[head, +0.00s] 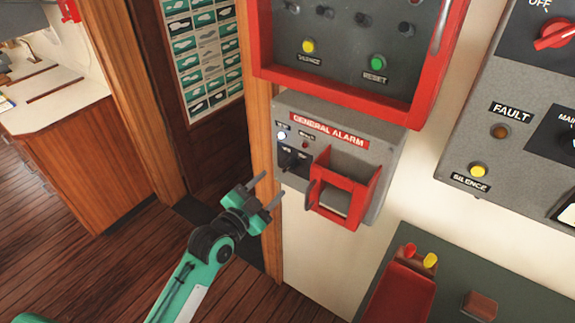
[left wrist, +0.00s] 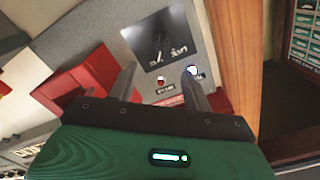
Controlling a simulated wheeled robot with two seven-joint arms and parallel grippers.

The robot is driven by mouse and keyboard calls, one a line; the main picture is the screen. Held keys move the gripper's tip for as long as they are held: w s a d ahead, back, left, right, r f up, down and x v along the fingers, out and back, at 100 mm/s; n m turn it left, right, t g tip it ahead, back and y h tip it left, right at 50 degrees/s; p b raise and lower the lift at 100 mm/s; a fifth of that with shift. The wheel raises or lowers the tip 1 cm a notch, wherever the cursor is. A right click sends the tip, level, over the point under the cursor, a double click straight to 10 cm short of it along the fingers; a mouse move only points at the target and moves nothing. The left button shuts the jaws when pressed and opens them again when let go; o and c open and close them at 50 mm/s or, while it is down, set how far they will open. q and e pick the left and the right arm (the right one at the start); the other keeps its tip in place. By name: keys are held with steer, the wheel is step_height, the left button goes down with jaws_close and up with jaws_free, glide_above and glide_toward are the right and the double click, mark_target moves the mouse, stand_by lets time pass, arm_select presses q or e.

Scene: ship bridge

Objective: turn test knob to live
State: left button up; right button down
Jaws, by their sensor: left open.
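The test knob (head: 290,160) is a small black knob on a black plate on the grey general alarm box (head: 380,136). In the left wrist view the black plate with the knob (left wrist: 157,42) shows beyond the fingers, near the top middle. A lit white lamp (head: 281,136) sits above the plate. A red open guard (head: 345,187) stands to its right. My left gripper (head: 269,190) is open and empty, below and left of the knob, apart from it. In the left wrist view its two fingers (left wrist: 160,85) point toward the panel. The knob's setting is too small to read.
A red-framed panel (head: 345,85) juts out above the alarm box. A wooden post (head: 262,110) stands close to its left. A grey fault panel (head: 510,120) is at the right, and a dark green surface with a red holder (head: 400,290) lies below.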

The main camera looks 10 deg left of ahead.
mark_target(287, 169)
arm_select(q)
steer(key=p+x, duration=0.2)
steer(key=x, duration=0.6)
steer(key=shift+w+d, duration=0.15)
steer(key=shift+w, duration=0.15)
steer(key=shift+c, duration=0.4)
steer(key=c, duration=0.9)
